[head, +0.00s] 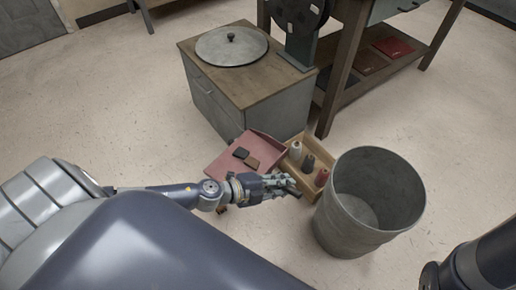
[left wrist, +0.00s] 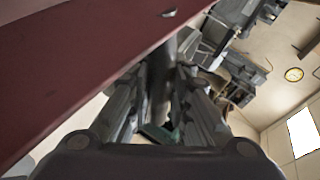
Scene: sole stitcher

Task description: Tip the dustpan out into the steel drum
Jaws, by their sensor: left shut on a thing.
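The red dustpan (head: 228,162) is in the middle of the head view, left of the steel drum. A black scrap (head: 241,153) and a brown scrap (head: 252,162) lie on its pan. My left gripper (head: 290,184) is at the dustpan's near right side, shut on the dustpan, its handle mostly hidden by the fingers. In the left wrist view the red underside of the pan (left wrist: 70,70) fills the upper left, close to the fingers (left wrist: 160,100). The open steel drum (head: 333,222) stands upright right of my left gripper, apart from the pan; its visible inside looks empty. My right gripper is out of view.
A wooden tray (head: 283,188) with several thread spools is behind my left gripper, beside the drum. A grey cabinet (head: 215,105) with a wooden top stands behind the dustpan. A workbench (head: 337,75) is at the back. A small brown piece (head: 222,209) shows below my left wrist.

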